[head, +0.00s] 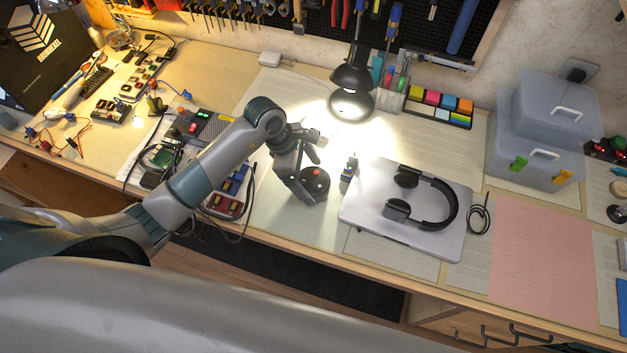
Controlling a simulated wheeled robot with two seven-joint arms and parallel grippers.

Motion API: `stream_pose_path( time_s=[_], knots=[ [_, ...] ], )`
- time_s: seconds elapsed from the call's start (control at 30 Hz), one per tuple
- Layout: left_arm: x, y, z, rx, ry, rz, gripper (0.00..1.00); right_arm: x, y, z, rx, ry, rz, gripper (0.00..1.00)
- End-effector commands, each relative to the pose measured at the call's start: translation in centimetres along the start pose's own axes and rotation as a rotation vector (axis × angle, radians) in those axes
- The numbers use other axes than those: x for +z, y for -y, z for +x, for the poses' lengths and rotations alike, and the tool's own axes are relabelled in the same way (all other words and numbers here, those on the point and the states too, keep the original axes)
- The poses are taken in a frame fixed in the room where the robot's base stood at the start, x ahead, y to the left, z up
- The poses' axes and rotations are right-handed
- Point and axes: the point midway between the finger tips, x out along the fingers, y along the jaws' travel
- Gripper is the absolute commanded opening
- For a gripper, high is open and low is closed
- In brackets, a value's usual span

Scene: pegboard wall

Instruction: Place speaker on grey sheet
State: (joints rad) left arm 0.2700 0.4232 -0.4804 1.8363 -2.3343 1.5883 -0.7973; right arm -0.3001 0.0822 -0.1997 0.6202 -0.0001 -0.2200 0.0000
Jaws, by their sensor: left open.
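A small round black object with a red dot, which looks like the speaker (318,177), sits on the workbench left of the laptop. My left gripper (313,184) is open right at it, with its fingers angled down beside it. The gripper partly hides the speaker's left side, and I cannot tell whether they touch. Several pale greyish sheets lie on the bench, one under the laptop's front edge (392,252) and one at the far right (607,256); which is the grey sheet is unclear. My right gripper is not in view.
A closed silver laptop (365,222) carries black headphones (440,205). A lit desk lamp (351,82) stands behind. A pink sheet (543,255) lies clear at right, below clear plastic boxes (540,135). Electronics and cables (165,150) crowd the left.

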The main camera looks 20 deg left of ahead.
Motion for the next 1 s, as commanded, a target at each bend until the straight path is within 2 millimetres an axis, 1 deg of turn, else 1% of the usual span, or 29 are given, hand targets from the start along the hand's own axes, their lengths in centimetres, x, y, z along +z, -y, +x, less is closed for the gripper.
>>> stream_pose_path(
  time_s=[0.03,0.3,0.5,0.7,1.0],
  knots=[
    [-0.2,-0.2,-0.6,0.005,-0.001,0.004,0.89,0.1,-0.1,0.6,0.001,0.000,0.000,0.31],
    [-0.1,-0.1,-5.5,0.005,-0.001,0.004,0.89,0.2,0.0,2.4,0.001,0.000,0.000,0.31],
    [-0.1,-0.1,-8.3,0.005,-0.001,0.002,0.89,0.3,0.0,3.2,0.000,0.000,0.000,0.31],
    [0.0,0.0,-9.5,0.002,0.000,0.001,0.89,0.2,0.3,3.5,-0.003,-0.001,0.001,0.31],
    [0.0,0.0,-9.5,0.001,0.000,0.001,0.89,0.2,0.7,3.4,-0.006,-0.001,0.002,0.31]
  ],
)
